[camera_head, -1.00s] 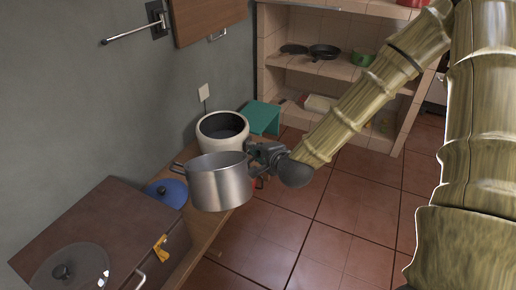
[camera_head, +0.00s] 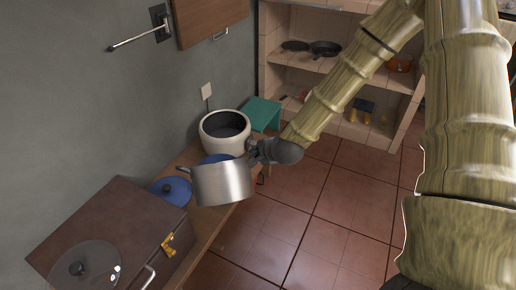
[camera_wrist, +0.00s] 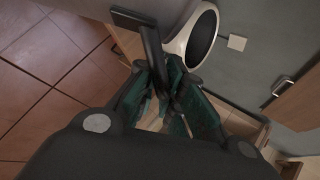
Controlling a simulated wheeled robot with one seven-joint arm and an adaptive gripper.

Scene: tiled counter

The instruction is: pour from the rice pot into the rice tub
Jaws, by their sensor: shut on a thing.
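The rice pot (camera_head: 222,185) is a silver metal pot held in the air in front of the rice tub, as the head view sees it. Its rim is seen nearly edge-on, so its inside and contents are hidden. My gripper (camera_head: 256,153) is shut on the pot at its right side; in the wrist view my gripper (camera_wrist: 165,90) closes around a dark bar-like part. The rice tub (camera_head: 209,141) is a round cream vessel with a dark, open inside, standing upright on the counter behind the pot. The tub (camera_wrist: 181,42) also shows in the wrist view.
A teal block (camera_head: 262,113) stands right behind the tub. A blue lid (camera_head: 172,190) lies on the counter to the left, and more blue shows behind the pot. A brown box (camera_head: 110,225) with a glass lid (camera_head: 84,268) stands at front left. Tiled shelves stand behind.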

